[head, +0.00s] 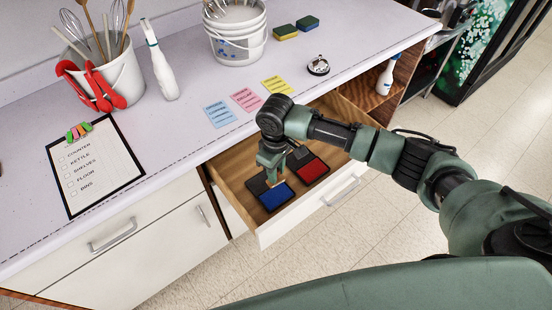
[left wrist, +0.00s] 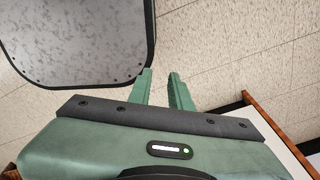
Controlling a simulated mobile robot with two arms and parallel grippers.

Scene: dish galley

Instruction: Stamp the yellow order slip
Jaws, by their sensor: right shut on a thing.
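The yellow order slip (head: 277,86) lies flat on the counter near its front edge, right of a pink slip (head: 246,100) and a blue slip (head: 220,114). My right gripper (head: 270,172) reaches down into the open drawer (head: 236,183), at the blue ink pad (head: 276,196). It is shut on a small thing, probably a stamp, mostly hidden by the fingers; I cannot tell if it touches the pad. A red ink pad (head: 314,171) lies to the right. My left gripper (left wrist: 160,74) is open and empty above the floor, in the left wrist view.
On the counter stand a utensil bucket (head: 122,78) with red tongs, a spray bottle (head: 160,62), a white bucket (head: 238,42), sponges (head: 286,32) and a small round dial (head: 318,66). A checklist clipboard (head: 97,166) lies at left. Counter around the slips is clear.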

